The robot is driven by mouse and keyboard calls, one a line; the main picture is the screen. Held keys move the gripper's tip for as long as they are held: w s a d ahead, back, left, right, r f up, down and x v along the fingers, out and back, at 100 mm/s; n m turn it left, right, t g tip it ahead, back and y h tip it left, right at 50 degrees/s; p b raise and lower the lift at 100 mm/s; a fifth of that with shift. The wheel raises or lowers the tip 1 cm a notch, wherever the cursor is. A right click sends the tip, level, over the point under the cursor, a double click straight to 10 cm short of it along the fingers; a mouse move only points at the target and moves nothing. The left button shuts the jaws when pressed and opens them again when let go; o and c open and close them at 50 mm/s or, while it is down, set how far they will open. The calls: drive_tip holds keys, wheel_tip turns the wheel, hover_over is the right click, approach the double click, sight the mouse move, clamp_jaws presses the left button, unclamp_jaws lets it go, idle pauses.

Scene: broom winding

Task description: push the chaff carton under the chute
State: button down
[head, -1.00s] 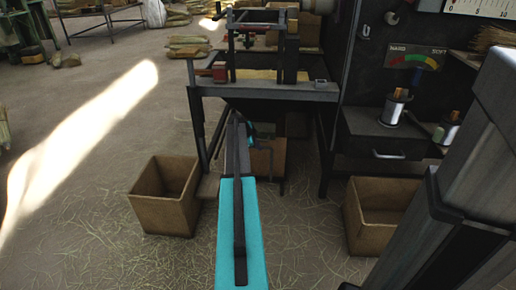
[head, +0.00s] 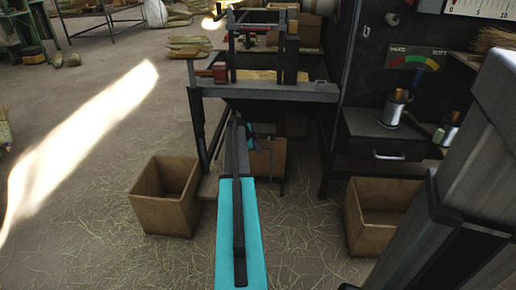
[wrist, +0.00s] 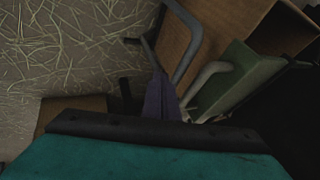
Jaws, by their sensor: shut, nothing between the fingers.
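A brown carton (head: 268,160) stands on the floor beneath the winding bench, under the dark funnel-shaped chute (head: 262,108), partly hidden by my arm. In the wrist view the carton (wrist: 215,35) is at the upper right, with its open, dark inside showing. My gripper (wrist: 160,98) is shut and empty, its purple-grey fingers pointing toward the carton's near side. I cannot tell whether they touch it. In the head view my gripper (head: 251,137) is small and mostly hidden beyond my arm.
Open cartons stand left (head: 165,200) and right (head: 378,216) of the bench. In the wrist view, a bent grey tube (wrist: 186,55) and a green panel (wrist: 235,80) lie close right of my fingers.

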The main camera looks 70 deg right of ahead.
drive_tip(key=a+p+v, duration=0.1)
drive_tip(key=p+v, duration=0.2)
drive_tip(key=v, duration=0.7)
drive_tip(key=shift+s, duration=0.25)
drive_tip(key=shift+a, duration=0.15)
